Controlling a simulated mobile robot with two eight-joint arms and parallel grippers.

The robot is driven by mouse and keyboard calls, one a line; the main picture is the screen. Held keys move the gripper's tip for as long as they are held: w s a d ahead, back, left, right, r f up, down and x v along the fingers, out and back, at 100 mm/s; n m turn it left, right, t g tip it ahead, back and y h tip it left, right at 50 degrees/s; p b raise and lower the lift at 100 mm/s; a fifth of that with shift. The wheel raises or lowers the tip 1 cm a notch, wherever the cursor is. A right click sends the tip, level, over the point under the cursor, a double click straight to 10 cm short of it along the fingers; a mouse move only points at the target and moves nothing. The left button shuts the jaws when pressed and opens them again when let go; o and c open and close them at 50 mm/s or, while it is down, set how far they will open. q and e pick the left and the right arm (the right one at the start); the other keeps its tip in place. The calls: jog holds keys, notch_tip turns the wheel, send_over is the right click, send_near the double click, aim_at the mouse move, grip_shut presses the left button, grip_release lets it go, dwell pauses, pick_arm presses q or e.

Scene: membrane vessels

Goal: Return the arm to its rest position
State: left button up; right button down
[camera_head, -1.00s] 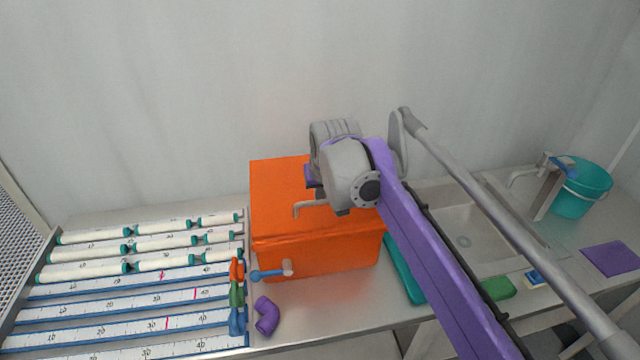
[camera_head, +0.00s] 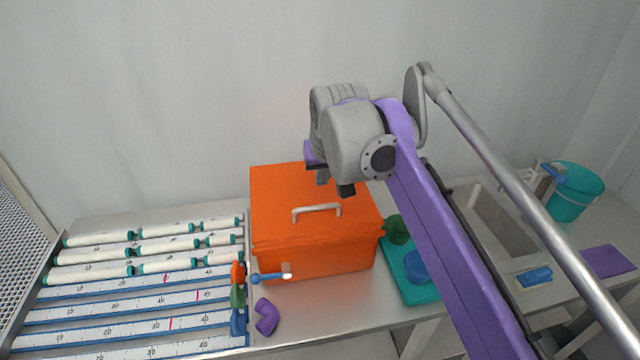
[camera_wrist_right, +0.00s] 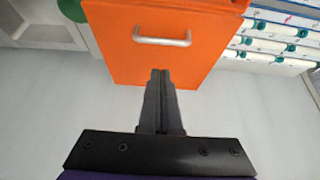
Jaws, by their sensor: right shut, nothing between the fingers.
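My right gripper (camera_head: 338,186) is above the right part of an orange box (camera_head: 280,235) in the head view. The box is closed and has a grey handle (camera_head: 317,211) on top. In the right wrist view my right gripper (camera_wrist_right: 160,74) has its two fingers together with nothing between them. There the fingertips overlap the orange box (camera_wrist_right: 115,60) in the picture, below its handle (camera_wrist_right: 162,40). The fingers are apart from the handle. My left gripper is not in view.
White tubes with teal ends (camera_head: 100,236) lie on a ruled rack at left. Coloured fittings (camera_head: 266,316) lie by the box. A teal tray (camera_head: 425,292) with green and blue items, a sink (camera_head: 500,225), a blue-white item (camera_head: 535,277), a teal bucket (camera_head: 578,192) and a purple mat (camera_head: 607,261) are at right.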

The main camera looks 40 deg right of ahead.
jog(key=shift+v, duration=1.4)
jog(key=shift+f, duration=0.15)
jog(key=s+a+f+n+y, duration=0.1)
jog(key=s+a+f, duration=0.3)
jog(key=f, duration=0.5)
jog(key=s+a+f+n+y, duration=0.1)
jog(key=s+a+f+n, duration=0.1)
jog(key=a+f, duration=0.6)
jog(key=s+a+f+n, duration=0.2)
jog(key=s+a+f, duration=0.3)
jog(key=f, duration=0.5)
jog(key=shift+s+a+f+n+t+y, duration=0.2)
jog(key=shift+s+a+n+t+y, duration=0.15)
jog(key=shift+a+t+y, duration=0.1)
